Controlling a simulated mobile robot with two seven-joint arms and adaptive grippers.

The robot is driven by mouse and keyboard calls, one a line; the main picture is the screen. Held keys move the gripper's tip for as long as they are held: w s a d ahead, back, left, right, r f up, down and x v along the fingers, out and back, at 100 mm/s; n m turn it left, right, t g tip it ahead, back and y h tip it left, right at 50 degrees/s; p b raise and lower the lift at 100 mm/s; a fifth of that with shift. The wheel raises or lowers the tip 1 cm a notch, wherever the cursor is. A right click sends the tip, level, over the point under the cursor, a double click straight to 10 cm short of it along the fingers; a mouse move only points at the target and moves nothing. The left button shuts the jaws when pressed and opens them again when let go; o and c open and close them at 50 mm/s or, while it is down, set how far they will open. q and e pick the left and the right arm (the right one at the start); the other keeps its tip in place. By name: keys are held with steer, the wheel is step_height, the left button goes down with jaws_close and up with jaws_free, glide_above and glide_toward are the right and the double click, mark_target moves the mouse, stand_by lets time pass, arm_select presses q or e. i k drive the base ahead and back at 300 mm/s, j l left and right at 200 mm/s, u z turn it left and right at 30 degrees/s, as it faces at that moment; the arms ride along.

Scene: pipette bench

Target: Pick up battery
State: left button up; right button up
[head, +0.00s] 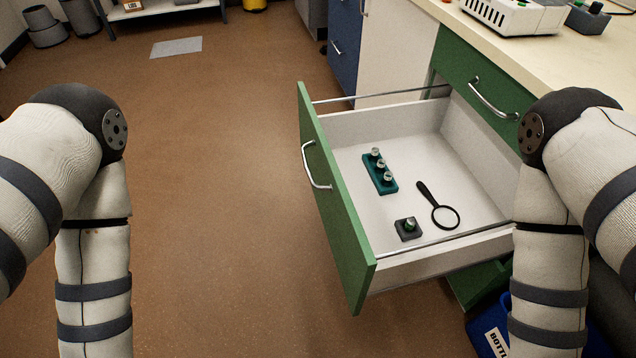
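A small dark grey block (408,235) lies in the open drawer (375,210), near its front right corner. A small green cylinder with a light top (410,225) stands in it and may be the battery; it is too small to be sure. Both of my arms show at the left and right edges of the head view, pointing down. Neither gripper is in view.
A teal holder (380,180) with several silver-topped pieces and a black magnifying glass (444,215) share the drawer. The green drawer front (335,210) juts out over the floor. A blue bin (490,335) stands below.

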mark_target(409, 225)
steer(key=z, duration=2.45)
steer(key=k+j+u, duration=0.2)
steer(key=u, duration=1.25)
steer(key=i+j+z, duration=0.55)
steer(key=j, duration=0.15)
steer(key=i+j+z, duration=0.15)
steer(key=j+z, duration=0.15)
steer(key=j, duration=0.15)
